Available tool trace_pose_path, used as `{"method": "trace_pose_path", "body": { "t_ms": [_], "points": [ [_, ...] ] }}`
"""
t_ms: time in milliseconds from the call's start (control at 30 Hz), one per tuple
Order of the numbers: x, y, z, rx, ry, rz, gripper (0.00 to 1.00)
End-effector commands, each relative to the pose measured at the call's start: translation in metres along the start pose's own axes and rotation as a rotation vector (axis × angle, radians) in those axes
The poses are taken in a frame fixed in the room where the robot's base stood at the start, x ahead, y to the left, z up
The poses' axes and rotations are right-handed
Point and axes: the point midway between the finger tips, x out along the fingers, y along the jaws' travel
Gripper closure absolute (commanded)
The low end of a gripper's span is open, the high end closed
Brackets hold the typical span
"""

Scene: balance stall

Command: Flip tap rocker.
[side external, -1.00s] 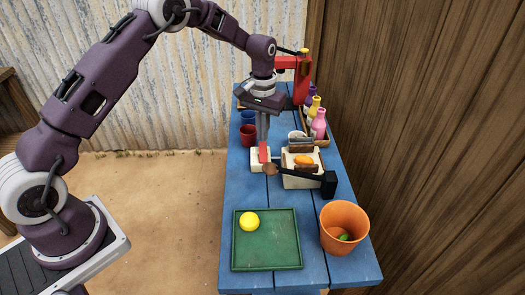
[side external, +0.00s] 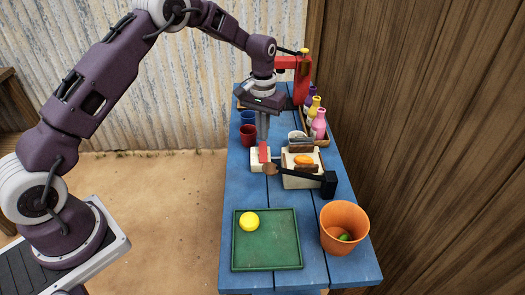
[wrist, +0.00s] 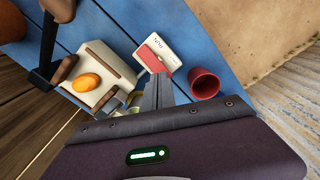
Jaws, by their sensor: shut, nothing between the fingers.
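The rocker (side external: 263,152) is a red paddle on a small cream block (side external: 259,166) on the blue table. In the wrist view the red rocker (wrist: 152,55) lies across the white block (wrist: 166,42), which has small dark markings. My gripper (side external: 262,137) is shut and empty, pointing down just above and behind the rocker. In the wrist view its fingertips (wrist: 157,76) are together just short of the rocker's near end. I cannot tell for sure whether they touch it or which way the rocker is tilted.
Right of the rocker stands a cream stand (side external: 302,180) with an orange piece and a black-headed bar. Red cup (side external: 249,135), blue cup (side external: 249,117), bottles (side external: 319,124) and a red press (side external: 303,80) stand farther back. Green tray (side external: 282,245) and orange bucket (side external: 344,222) are in front.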

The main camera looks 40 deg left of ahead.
Motion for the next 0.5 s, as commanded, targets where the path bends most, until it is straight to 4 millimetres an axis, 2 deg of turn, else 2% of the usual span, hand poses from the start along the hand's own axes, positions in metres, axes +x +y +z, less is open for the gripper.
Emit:
{"method": "trace_pose_path", "body": {
  "t_ms": [500],
  "points": [
    [0.0049,0.0,0.0,0.0,0.0,0.0,1.0]
  ]
}}
